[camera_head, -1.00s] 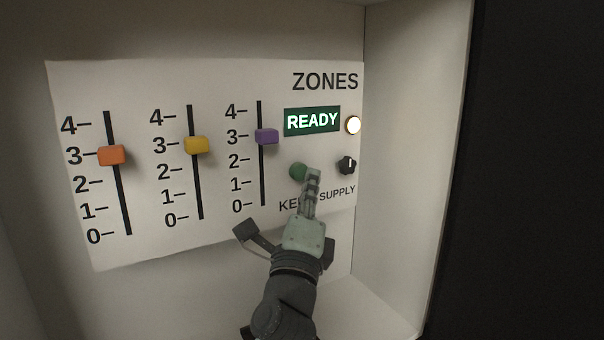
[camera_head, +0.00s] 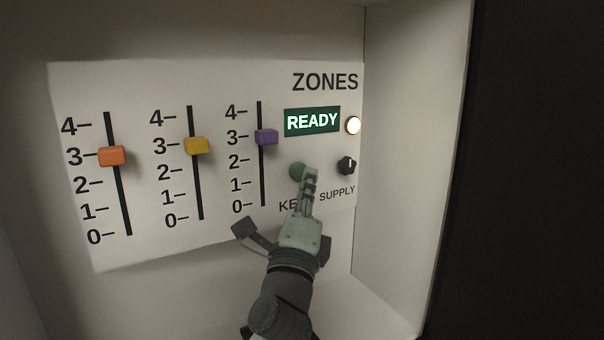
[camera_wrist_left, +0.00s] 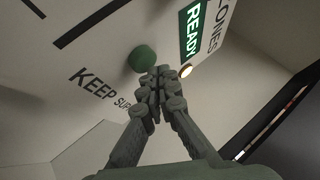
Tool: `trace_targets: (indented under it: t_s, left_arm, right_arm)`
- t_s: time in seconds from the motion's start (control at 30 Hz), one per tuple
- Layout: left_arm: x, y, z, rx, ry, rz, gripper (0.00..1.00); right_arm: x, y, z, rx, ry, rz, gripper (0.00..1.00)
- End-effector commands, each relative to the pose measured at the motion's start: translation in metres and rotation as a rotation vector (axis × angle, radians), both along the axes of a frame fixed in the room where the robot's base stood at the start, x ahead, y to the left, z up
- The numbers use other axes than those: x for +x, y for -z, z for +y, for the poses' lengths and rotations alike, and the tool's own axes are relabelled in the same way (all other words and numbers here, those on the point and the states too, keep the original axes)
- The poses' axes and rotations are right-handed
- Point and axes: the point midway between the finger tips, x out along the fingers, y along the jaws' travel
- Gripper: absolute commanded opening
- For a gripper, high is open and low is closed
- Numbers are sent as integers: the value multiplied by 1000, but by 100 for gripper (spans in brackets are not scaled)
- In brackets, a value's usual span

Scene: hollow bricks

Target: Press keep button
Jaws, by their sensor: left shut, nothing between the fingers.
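The round green keep button (camera_head: 297,171) sits on the white panel below the green READY display (camera_head: 312,121). The "KEEP" label under it is partly hidden by my gripper. My left gripper (camera_head: 311,172) is shut and empty, its fingertips just right of the button in the head view. In the left wrist view the button (camera_wrist_left: 141,58) shows up and left of the closed fingertips (camera_wrist_left: 160,70). A small gap seems to lie between them; I cannot tell whether they touch. My right gripper is not in view.
Three sliders stand to the left: orange (camera_head: 112,156), yellow (camera_head: 197,146) and purple (camera_head: 267,137), each near 3. A black supply knob (camera_head: 346,165) and a lit white lamp (camera_head: 353,125) are at the right. A pale side wall (camera_head: 410,150) closes the right side.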

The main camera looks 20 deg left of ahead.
Motion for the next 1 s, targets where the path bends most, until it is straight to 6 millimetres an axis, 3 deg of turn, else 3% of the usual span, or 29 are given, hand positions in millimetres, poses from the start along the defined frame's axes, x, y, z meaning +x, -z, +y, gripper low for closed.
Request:
trace_targets:
  t_s: [1.0]
  left_arm:
    - [6, -1, 9, 0, -2, -1, 0]
  right_arm:
    - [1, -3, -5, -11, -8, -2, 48]
